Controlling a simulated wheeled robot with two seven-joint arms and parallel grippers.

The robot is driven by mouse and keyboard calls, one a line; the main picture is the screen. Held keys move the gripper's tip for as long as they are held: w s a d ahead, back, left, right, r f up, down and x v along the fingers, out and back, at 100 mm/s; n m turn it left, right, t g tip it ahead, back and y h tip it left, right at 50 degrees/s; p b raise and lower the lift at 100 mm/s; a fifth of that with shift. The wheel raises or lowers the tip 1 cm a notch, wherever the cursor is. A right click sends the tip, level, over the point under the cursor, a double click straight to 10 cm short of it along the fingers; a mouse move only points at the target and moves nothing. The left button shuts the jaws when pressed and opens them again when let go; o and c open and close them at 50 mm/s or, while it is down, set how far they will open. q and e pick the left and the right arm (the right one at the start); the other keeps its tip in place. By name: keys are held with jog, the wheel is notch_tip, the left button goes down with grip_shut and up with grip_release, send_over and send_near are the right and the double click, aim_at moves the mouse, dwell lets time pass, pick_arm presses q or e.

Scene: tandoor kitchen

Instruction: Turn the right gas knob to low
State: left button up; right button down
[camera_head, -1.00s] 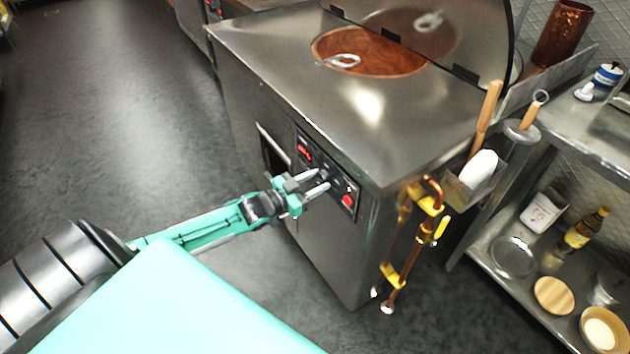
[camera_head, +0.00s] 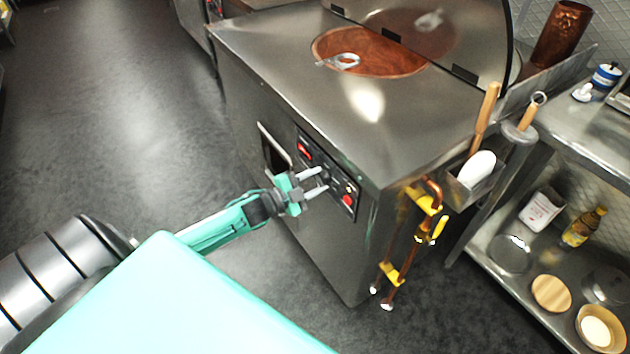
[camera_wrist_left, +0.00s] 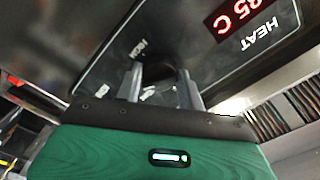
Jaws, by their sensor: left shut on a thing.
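The control panel (camera_head: 339,187) is a dark strip on the front of the steel tandoor cabinet (camera_head: 340,255). In the left wrist view the dark gas knob (camera_wrist_left: 168,76) sits between the fingers, partly hidden by my gripper. My right gripper is not in view.
The red readout (camera_wrist_left: 233,14) ends in "85 C" above "HEAT". Copper pipes with yellow fittings (camera_head: 393,275) stand at the cabinet's right corner. A utensil holder (camera_head: 470,188) hangs above them. A shelf with several items is at right. The floor at left is clear.

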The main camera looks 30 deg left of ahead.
pick_arm(q)
jog(key=shift+m, duration=0.5)
jog(key=o, duration=1)
jog(key=shift+c, duration=0.2)
jog(key=v, duration=1.4)
jog(key=shift+b, duration=0.35)
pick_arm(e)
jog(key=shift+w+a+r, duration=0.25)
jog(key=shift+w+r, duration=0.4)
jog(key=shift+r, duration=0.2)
